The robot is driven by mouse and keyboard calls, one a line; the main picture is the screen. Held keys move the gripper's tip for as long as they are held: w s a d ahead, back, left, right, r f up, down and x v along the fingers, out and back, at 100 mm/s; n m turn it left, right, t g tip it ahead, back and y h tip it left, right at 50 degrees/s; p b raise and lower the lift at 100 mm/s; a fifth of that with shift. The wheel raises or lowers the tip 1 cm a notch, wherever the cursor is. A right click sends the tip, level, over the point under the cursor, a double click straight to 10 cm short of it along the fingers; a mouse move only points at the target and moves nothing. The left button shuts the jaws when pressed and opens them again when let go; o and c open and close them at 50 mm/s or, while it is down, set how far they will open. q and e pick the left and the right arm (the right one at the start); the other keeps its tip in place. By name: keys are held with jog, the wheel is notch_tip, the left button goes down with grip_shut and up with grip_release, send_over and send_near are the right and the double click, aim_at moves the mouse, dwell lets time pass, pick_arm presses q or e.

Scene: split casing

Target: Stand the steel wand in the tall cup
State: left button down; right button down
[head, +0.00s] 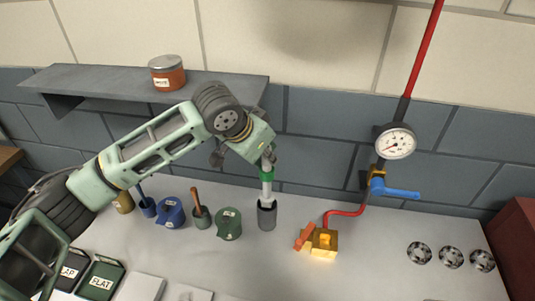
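The steel wand (267,188), a pale rod with a green band, is upright. Its lower end is at the mouth of the tall grey cup (267,218) and appears to be inside it; how deep it sits is hidden. My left gripper (265,157) is at the wand's upper end, above the green band. Its fingers are partly hidden by its own body, so I cannot tell whether they are closed on the wand. My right gripper is not in view.
Several small pots, including a blue one (171,213) and a green one (229,224), stand left of the cup. A yellow block (323,243) with a red hose is to the right. A shelf (110,79) with a jar (167,72) hangs behind.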

aim_at(264, 167)
pick_arm(q)
jog(key=shift+f, duration=0.75)
jog(key=shift+f+b, duration=0.3)
jog(key=shift+f, duration=0.05)
jog(key=shift+f+b, duration=0.3)
jog(key=shift+f, duration=1.05)
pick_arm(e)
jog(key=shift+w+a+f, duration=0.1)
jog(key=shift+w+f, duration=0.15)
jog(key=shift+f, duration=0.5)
pick_arm(q)
jog(key=c, duration=1.5)
grip_release()
jog(key=shift+c, duration=0.2)
jog(key=shift+f, duration=0.1)
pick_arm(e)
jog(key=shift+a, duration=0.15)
